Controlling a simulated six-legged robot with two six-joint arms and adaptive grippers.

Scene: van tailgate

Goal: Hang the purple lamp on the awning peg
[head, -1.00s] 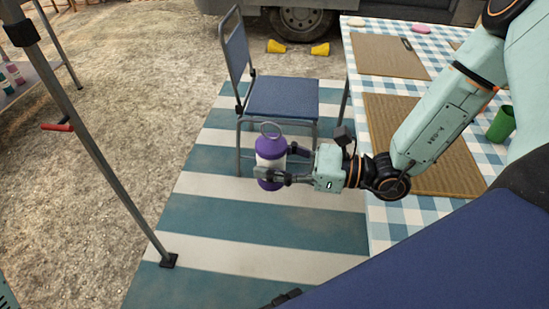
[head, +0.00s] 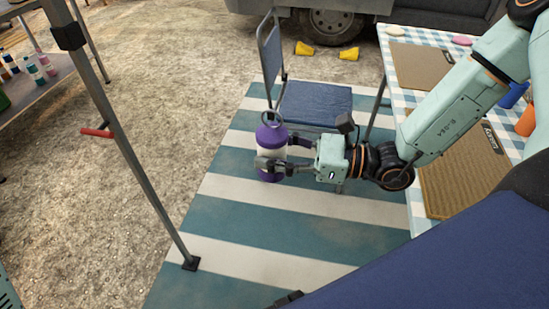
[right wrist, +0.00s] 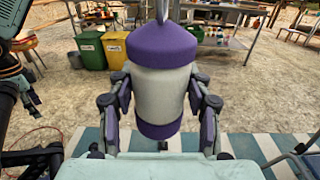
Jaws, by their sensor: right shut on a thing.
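The purple lamp (head: 271,152), with a pale middle band and a ring handle on top, is upright in my right gripper (head: 272,165). The gripper is shut around its body, with one finger on each side in the right wrist view, where the lamp (right wrist: 160,80) fills the centre. A red peg (head: 97,132) sticks out sideways from the grey awning pole (head: 130,165), to the left of the lamp and apart from it. In the right wrist view, what looks like part of my left gripper (right wrist: 30,98) shows at the left edge; its jaws are unclear.
A blue folding chair (head: 313,103) stands behind the lamp on the striped mat (head: 270,222). A table with a checked cloth (head: 421,218) is at the right. A shelf with bottles (head: 55,82) is at the far left. Open mat and gravel lie between lamp and pole.

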